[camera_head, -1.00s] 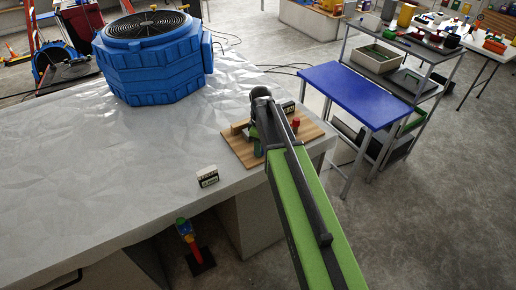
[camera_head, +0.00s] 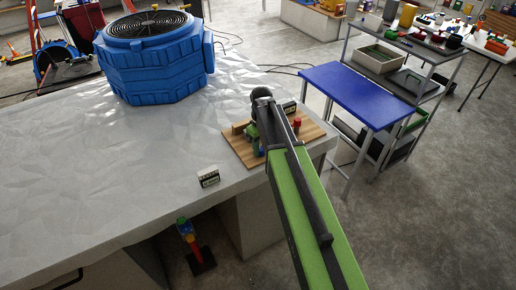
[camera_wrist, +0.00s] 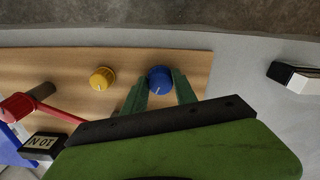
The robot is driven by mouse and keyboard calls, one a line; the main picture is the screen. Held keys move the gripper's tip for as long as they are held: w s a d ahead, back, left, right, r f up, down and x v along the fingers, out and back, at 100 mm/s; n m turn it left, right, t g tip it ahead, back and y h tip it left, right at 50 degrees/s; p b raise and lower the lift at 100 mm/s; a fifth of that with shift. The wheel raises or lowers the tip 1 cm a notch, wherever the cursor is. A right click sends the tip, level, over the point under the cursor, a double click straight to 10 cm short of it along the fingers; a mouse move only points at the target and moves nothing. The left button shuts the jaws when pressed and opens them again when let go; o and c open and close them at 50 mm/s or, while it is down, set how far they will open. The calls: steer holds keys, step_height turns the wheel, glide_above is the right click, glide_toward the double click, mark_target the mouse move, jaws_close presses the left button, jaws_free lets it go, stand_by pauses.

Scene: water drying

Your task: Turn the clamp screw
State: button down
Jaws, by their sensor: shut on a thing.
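A wooden board (camera_head: 237,148) lies near the right end of the workbench. It also shows in the wrist view (camera_wrist: 200,62). On it, in the wrist view, are a blue knob (camera_wrist: 160,76) with a pale pointer mark and a yellow knob (camera_wrist: 102,78) to its left. My gripper (camera_wrist: 161,84) has its two green fingers on either side of the blue knob and is shut on it. A red handle (camera_wrist: 18,106) with a red bar stands at the left. No part is plainly recognizable as a clamp screw. In the head view my arm hides much of the board.
A dark label block (camera_wrist: 42,146) stands by the red handle. Another small label block (camera_head: 208,177) stands near the bench's front edge. A large blue fan unit (camera_head: 155,60) stands at the back of the bench (camera_head: 90,150). A blue-topped table (camera_head: 350,92) is to the right.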

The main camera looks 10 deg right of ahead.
steer(key=m, duration=0.6)
steer(key=shift+s, duration=0.25)
steer(key=m, duration=0.7)
steer(key=shift+a, duration=0.15)
stand_by(0.3)
steer(key=c, duration=1)
jaws_free()
steer(key=shift+r, duration=0.15)
steer(key=shift+c, duration=0.2)
steer(key=shift+o, duration=0.2)
steer(key=shift+w, duration=0.1)
